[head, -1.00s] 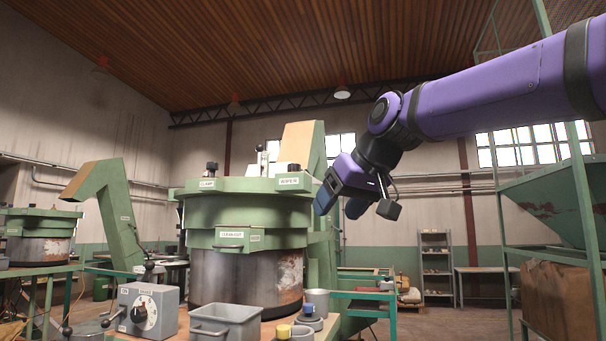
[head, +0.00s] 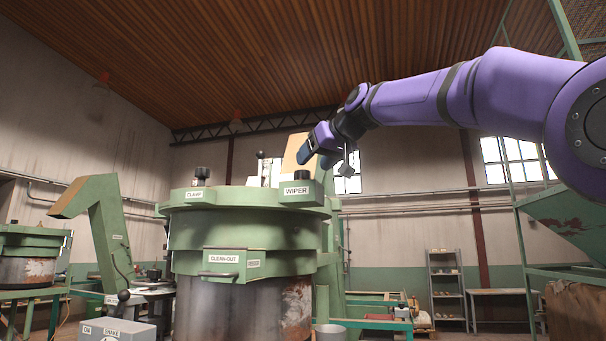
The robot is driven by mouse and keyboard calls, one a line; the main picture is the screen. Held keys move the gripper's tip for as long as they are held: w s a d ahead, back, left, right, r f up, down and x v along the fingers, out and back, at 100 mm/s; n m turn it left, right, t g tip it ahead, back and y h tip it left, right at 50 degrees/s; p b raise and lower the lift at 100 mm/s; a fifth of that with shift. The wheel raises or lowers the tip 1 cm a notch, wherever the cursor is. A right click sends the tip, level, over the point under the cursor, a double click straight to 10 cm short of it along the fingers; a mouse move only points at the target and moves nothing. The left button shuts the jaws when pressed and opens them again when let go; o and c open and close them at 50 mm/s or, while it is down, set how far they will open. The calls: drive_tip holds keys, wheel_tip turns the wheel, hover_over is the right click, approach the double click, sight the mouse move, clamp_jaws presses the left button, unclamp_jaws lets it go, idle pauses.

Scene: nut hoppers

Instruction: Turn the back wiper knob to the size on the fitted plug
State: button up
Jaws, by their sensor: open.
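The green hopper bowl (head: 240,232) stands in the middle of the head view on a rusty metal drum. Its right rim block carries the label WIPER (head: 296,190), with a black knob (head: 294,173) on top. A second black knob (head: 201,173) stands above the CLAMP label at the left. A thin upright post with a dark top (head: 261,156) shows behind the rim. I cannot tell which of these is the back wiper knob. The fitted plug and its size are not readable here. My gripper (head: 305,158) is open and empty, above and behind the WIPER block in the picture.
A CLEAN-OUT door (head: 222,262) with a bar handle is on the bowl's front. A grey control box (head: 115,329) with a lever is at the lower left. A green chute (head: 97,215) rises at the left. A shelf rack (head: 447,285) stands far right.

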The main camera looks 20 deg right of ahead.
sight(302, 172)
drive_tip(key=x, duration=0.5)
drive_tip(key=shift+w+a+f, duration=0.15)
drive_tip(key=shift+w, duration=0.1)
clamp_jaws()
drive_tip(key=shift+h, duration=0.4)
drive_tip(key=shift+m+t+h, duration=0.4)
drive_tip(key=shift+m+h, duration=0.7)
drive_tip(key=shift+m, duration=0.2)
drive_tip(key=shift+m+h, duration=2)
drive_tip(key=shift+h, duration=0.3)
drive_tip(key=shift+g+h, duration=0.3)
